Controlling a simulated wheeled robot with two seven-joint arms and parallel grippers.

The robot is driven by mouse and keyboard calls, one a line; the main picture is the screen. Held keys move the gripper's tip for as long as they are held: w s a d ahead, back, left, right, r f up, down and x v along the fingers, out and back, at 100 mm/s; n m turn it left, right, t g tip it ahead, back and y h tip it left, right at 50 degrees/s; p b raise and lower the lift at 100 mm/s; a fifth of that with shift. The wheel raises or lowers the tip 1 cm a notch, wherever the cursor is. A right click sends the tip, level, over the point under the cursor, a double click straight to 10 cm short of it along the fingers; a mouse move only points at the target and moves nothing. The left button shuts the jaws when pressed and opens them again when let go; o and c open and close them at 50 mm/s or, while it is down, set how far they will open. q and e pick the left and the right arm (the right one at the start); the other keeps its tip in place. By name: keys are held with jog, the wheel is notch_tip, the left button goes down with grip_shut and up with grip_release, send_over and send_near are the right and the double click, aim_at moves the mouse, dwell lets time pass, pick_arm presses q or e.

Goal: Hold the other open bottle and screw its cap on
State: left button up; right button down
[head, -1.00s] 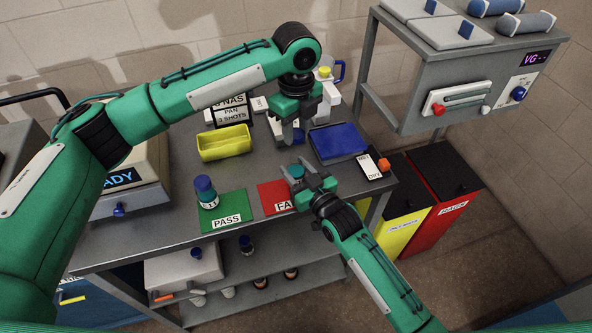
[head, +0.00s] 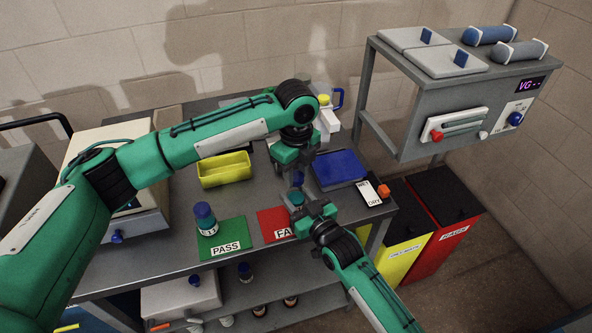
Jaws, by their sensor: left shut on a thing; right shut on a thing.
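My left gripper (head: 298,170) points down and is shut on a small blue cap (head: 298,179). The cap is just above the open bottle, and whether they touch cannot be told. My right gripper (head: 303,209) is shut on the open bottle, whose teal top (head: 296,198) shows at its fingertips; the lower body is largely hidden. This bottle is by the right side of the red FAIL mat (head: 271,220). Another bottle with a blue cap (head: 205,216) stands upright on the green PASS mat (head: 222,246).
A yellow bin (head: 223,171) and a blue tray (head: 339,168) lie farther back on the grey table. A wet/dry card (head: 369,193) is at its right edge. A scale stands at left; several bottles are on the lower shelf. Yellow (head: 406,248) and red (head: 447,235) bins stand at right.

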aim_at(296, 197)
pick_arm(q)
jog(key=shift+f, duration=0.85)
jog(key=shift+f, duration=0.6)
jog(key=m, duration=0.4)
jog(key=shift+r+m, duration=0.1)
jog(key=shift+m, duration=0.3)
jog(key=m, duration=0.4)
jog(key=shift+m, duration=0.4)
jog(key=m, duration=0.4)
jog(key=shift+m, duration=0.3)
jog(key=m, duration=0.5)
